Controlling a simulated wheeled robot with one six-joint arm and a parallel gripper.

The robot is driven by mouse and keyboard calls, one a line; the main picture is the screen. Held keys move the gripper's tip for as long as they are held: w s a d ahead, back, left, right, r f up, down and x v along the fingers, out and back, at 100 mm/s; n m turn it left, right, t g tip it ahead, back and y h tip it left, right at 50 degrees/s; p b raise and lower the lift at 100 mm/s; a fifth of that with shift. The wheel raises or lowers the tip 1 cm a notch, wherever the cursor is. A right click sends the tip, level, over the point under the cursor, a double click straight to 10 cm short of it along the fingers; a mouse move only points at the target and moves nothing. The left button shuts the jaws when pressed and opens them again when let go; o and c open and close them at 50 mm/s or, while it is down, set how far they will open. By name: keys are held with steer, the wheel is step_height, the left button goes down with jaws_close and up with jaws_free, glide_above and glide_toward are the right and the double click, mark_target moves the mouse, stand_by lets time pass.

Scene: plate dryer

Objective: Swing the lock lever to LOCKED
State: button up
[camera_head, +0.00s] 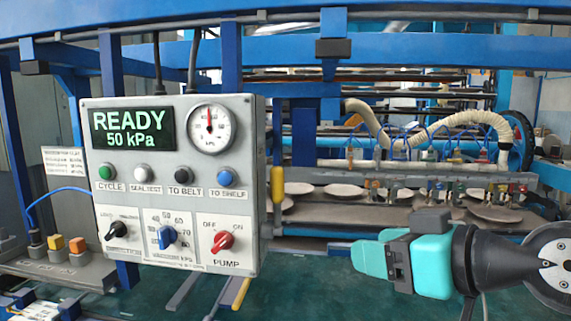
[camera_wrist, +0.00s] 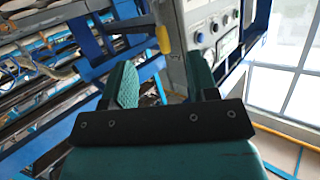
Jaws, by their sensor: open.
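A yellow upright handle (camera_head: 277,185) sits at the right side of the grey control panel (camera_head: 253,150). It also shows in the wrist view (camera_wrist: 163,38), beyond the gap between my fingers. It looks like the lock lever, but I can read no LOCKED label by it. A second yellow handle (camera_head: 241,292) lies low below the panel, tilted. My gripper (camera_head: 369,259) is at the lower right in the head view, pointing left, apart from the panel and both handles. Its teal fingers are spread and empty in the wrist view (camera_wrist: 162,78).
The panel display (camera_head: 133,131) reads READY, 50 kPa. A red pump knob (camera_head: 222,242) and a blue vacuum knob (camera_head: 166,237) are on its face. Plates (camera_head: 343,190) lie on the belt behind, under suction hoses. Blue frame beams surround the panel. Green floor is open below.

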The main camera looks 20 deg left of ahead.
steer(key=w+a+r+t+y, duration=0.2)
steer(key=w+a+r, duration=0.1)
steer(key=a+r, duration=0.1)
steer(key=p, duration=0.9)
glide_toward(281, 177)
steer(key=shift+y, duration=0.3)
steer(key=x, duration=0.8)
steer(key=shift+w+a+f, duration=0.1)
steer(key=shift+w+a, duration=0.05)
steer(key=shift+a, duration=0.05)
steer(key=shift+w+a+f, duration=0.15)
steer(key=shift+w+a, duration=0.15)
steer(key=shift+a, duration=0.15)
jaws_close()
